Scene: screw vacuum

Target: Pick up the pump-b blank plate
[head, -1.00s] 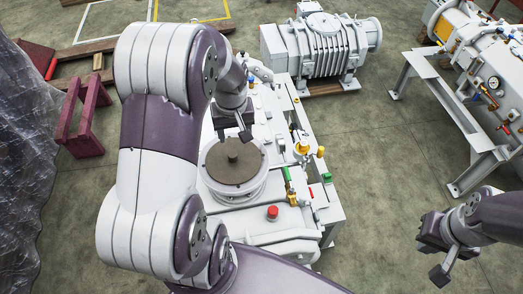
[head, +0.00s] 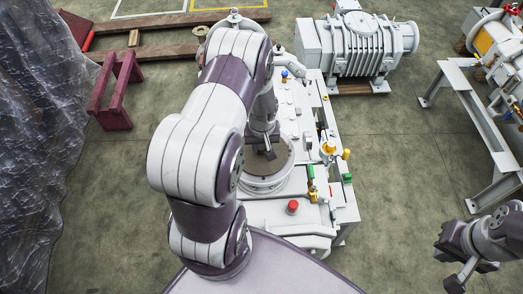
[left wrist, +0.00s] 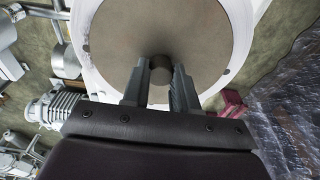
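The pump-b blank plate is a brown-grey disc (head: 264,165) with a short central knob, lying on a white round flange (head: 262,185) on top of the white pump unit. In the left wrist view the plate (left wrist: 165,25) fills the top and its knob (left wrist: 160,70) shows between my left fingertips. My left gripper (head: 268,150) is over the plate with its fingers spread on either side of the knob. I cannot tell whether they touch it. My left arm hides part of the unit. My right gripper (head: 452,262) is at the lower right, apart from everything, open and empty.
The pump unit carries a red button (head: 292,207), a green-handled valve (head: 311,172) and yellow fittings (head: 329,147). A grey ribbed pump (head: 357,48) stands behind. A maroon stand (head: 117,88) and plastic sheeting (head: 35,110) are at left.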

